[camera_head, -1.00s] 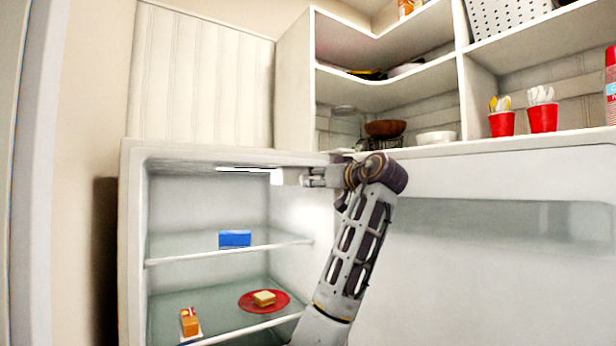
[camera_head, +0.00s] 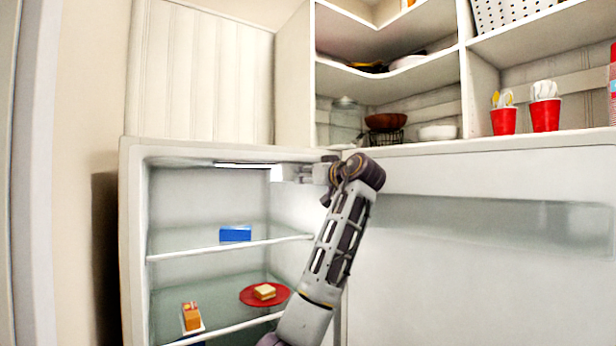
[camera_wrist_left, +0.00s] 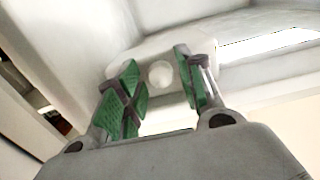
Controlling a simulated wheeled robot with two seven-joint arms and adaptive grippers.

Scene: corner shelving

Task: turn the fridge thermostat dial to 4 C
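The open white fridge (camera_head: 133,240) stands in the head view. In the left wrist view a round white thermostat dial (camera_wrist_left: 160,74) sits on a pale housing (camera_wrist_left: 135,55) inside the fridge. No markings on the dial are readable. My left gripper (camera_wrist_left: 157,66) is open, with one green-padded finger on each side of the dial; I cannot tell whether either pad touches it. My right gripper is not in view.
A lit strip (camera_head: 240,165) runs along the fridge ceiling. Inside are a blue box (camera_head: 235,233), a sandwich on a red plate (camera_head: 250,297) and an orange carton (camera_head: 192,316). The open door (camera_head: 480,270) is on the right. Shelves above hold red cups (camera_head: 504,121) and bowls.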

